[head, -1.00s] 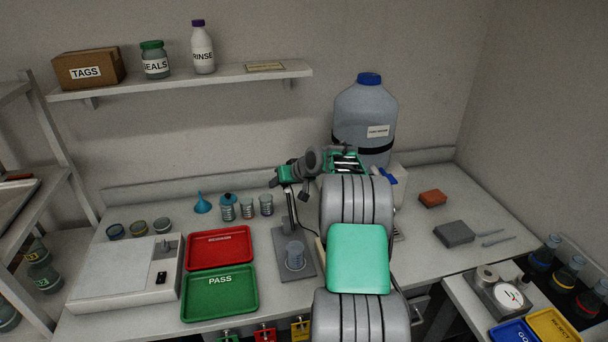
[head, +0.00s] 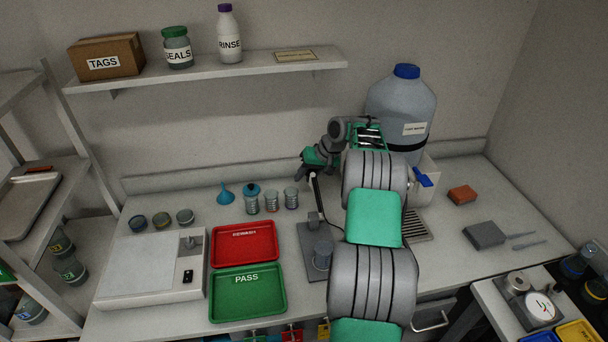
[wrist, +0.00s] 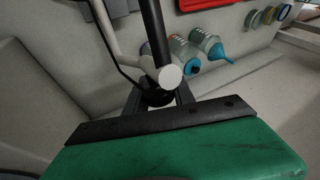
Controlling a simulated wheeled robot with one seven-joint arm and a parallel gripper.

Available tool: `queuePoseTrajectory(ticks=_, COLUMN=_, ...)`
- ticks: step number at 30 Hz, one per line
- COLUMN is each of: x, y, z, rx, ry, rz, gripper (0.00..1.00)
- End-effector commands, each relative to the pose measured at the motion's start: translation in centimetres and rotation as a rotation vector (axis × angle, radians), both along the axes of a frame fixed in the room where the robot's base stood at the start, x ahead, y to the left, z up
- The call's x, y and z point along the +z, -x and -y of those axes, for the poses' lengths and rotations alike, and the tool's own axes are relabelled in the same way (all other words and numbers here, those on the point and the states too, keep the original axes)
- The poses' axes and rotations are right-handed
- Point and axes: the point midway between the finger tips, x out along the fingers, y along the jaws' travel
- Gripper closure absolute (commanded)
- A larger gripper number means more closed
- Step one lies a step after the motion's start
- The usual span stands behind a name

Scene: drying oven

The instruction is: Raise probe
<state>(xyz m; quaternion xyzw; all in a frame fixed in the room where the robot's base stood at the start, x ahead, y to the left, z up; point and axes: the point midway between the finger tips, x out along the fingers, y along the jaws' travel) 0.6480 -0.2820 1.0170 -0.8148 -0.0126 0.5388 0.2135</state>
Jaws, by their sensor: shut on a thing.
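The probe stand (head: 308,262) has a dark grey base plate on the bench, right of the trays. A thin dark probe arm (head: 317,194) rises nearly upright from the stand's pivot block to my gripper (head: 308,169). In the wrist view, the arm (wrist: 156,35) runs down to a pale round knob (wrist: 169,76) and a dark end between my fingers. My gripper (wrist: 160,102) is shut around that dark end. The green palm hides part of the fingers. The probe tip cannot be made out.
Red (head: 244,242) and green PASS (head: 247,293) trays lie left of the stand. Several small jars (head: 271,201) and a blue funnel (head: 225,193) stand behind. A large water jug (head: 401,105) is right behind my arm. A shelf (head: 210,75) hangs above.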

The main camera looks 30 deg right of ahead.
Motion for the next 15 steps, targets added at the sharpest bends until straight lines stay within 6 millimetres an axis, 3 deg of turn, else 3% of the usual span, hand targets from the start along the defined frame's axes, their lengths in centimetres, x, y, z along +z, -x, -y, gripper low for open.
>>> queuePoseTrajectory(ticks=5, x=-0.03, y=-0.06, z=0.01, rx=-0.001, ry=0.0, rz=0.003, gripper=1.0)
queuePoseTrajectory(ticks=6, x=-0.03, y=-0.05, z=0.03, rx=-0.001, ry=0.0, rz=0.003, gripper=0.67)
queuePoseTrajectory(ticks=12, x=-0.04, y=0.0, z=0.07, rx=-0.002, ry=0.0, rz=0.002, gripper=0.51)
queuePoseTrajectory(ticks=15, x=-0.03, y=0.0, z=0.07, rx=-0.002, ry=0.0, rz=0.002, gripper=0.5)
